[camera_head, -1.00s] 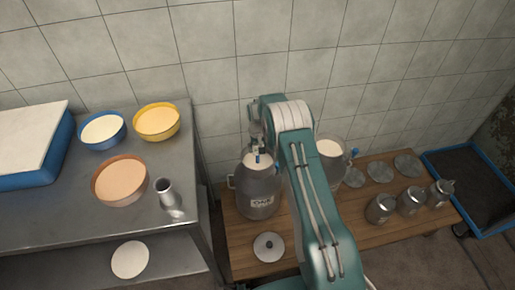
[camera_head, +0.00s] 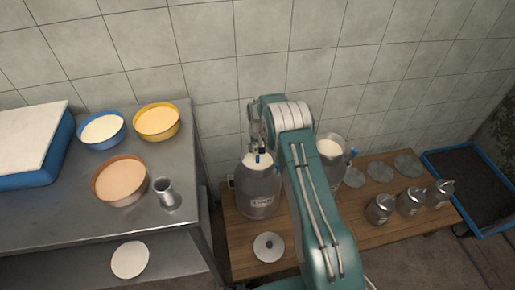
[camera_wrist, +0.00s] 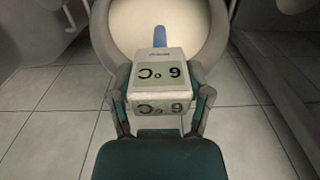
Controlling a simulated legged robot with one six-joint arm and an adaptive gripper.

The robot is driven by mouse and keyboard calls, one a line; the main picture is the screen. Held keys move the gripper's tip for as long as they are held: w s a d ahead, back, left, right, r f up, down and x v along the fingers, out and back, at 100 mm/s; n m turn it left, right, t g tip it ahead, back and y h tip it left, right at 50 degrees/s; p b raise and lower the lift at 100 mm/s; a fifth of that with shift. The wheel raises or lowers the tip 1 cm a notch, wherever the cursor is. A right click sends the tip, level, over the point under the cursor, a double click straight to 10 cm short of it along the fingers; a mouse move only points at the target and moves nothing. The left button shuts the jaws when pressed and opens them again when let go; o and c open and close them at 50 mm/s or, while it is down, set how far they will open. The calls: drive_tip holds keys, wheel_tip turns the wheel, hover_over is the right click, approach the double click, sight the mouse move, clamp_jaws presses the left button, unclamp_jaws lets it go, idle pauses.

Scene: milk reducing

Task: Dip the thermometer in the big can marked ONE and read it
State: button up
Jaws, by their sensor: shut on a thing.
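My gripper (camera_wrist: 160,105) is shut on a pale box-shaped thermometer (camera_wrist: 160,65). Two of its faces show "°C" with one digit, upside down or turned; I cannot tell surely whether it is 6 or 9. A blue part juts from its far side over the white milk in the round can mouth (camera_wrist: 205,20). In the head view the big metal can (camera_head: 258,190) has a label (camera_head: 262,202), too small to read surely now. My gripper (camera_head: 256,140) is above its mouth, with the blue part at the milk. How deep the tip reaches is hidden.
A second milk-filled can (camera_head: 330,150) stands behind my arm. A lid (camera_head: 268,247) lies before the first can on the wooden bench (camera_head: 240,262). Small cans (camera_head: 380,208) and flat lids are at right. The steel table (camera_head: 60,215) at left holds bowls (camera_head: 157,121) and a metal cup (camera_head: 165,192).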

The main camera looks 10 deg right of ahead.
drive_tip(key=shift+r, duration=0.1)
drive_tip(key=shift+r, duration=4.9)
drive_tip(key=shift+s, duration=0.1)
drive_tip(key=s+r, duration=0.2)
drive_tip(key=s, duration=1.2)
drive_tip(key=s+a+r+n, duration=0.15)
drive_tip(key=a+r, duration=0.25)
drive_tip(key=r, duration=0.4)
drive_tip(key=s+a+r, duration=0.2)
drive_tip(key=a+r, duration=0.2)
drive_tip(key=r, duration=0.4)
drive_tip(key=s+a+r+n, duration=0.1)
drive_tip(key=s+a+r, duration=0.1)
drive_tip(key=a+r, duration=0.5)
drive_tip(key=s+a+r+n, duration=0.1)
drive_tip(key=s+r+n, duration=0.1)
drive_tip(key=s+r, duration=1.4)
wheel_tip(320, 180, up, 5)
drive_tip(key=shift+s+f, duration=0.2)
drive_tip(key=shift+s, duration=0.2)
